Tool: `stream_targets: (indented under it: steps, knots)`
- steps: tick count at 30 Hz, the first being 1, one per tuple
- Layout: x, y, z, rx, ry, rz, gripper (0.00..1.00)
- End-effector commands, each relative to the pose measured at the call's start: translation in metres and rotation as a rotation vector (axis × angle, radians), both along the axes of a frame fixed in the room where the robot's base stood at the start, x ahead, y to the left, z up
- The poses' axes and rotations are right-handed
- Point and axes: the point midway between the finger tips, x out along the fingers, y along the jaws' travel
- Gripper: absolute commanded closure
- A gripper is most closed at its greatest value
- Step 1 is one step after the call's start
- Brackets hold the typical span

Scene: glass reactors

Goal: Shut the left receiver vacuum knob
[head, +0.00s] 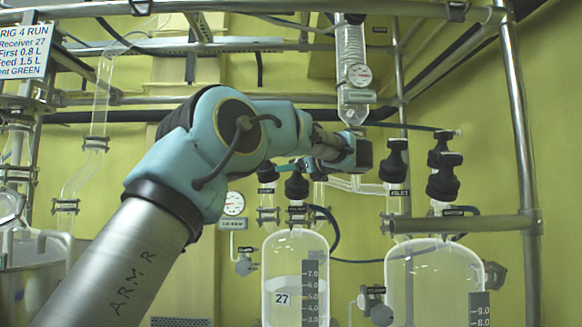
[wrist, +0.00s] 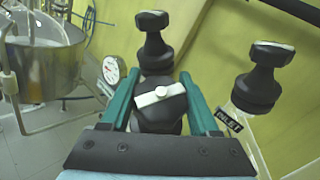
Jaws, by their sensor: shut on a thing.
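The left receiver (head: 283,255) is a clear glass vessel tagged 27, partly filled, with black knobs on top. My gripper (head: 290,168) is at these knobs, reaching in from the right. In the wrist view my gripper (wrist: 158,80) has its teal fingers on both sides of a black knob with a white bar (wrist: 160,96) and is shut on it. The bar lies slightly tilted across the view. This seems to be the knob (head: 296,186) above the receiver's middle; its label is not readable. A second knob (head: 267,172) stands just left of it.
In the wrist view, a black knob (wrist: 154,45) stands beyond the fingers and another (wrist: 262,80), by an INLET label (wrist: 228,119), stands to the right. A right receiver (head: 435,275), gauge (head: 234,203), glass column (head: 352,65) and steel posts (head: 517,120) crowd the area.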

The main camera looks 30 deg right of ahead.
Motion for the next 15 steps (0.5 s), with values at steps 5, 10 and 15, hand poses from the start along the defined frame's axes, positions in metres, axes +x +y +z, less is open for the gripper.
stream_targets:
  steps: [5, 10, 15]
  knots:
    - [-0.0002, 0.0000, -0.0008, 0.001, -0.001, -0.004, 0.94]
    - [-0.0001, 0.0000, -0.0034, 0.014, -0.009, -0.031, 0.94]
    - [0.0000, -0.0012, -0.0066, 0.048, -0.025, -0.096, 0.94]
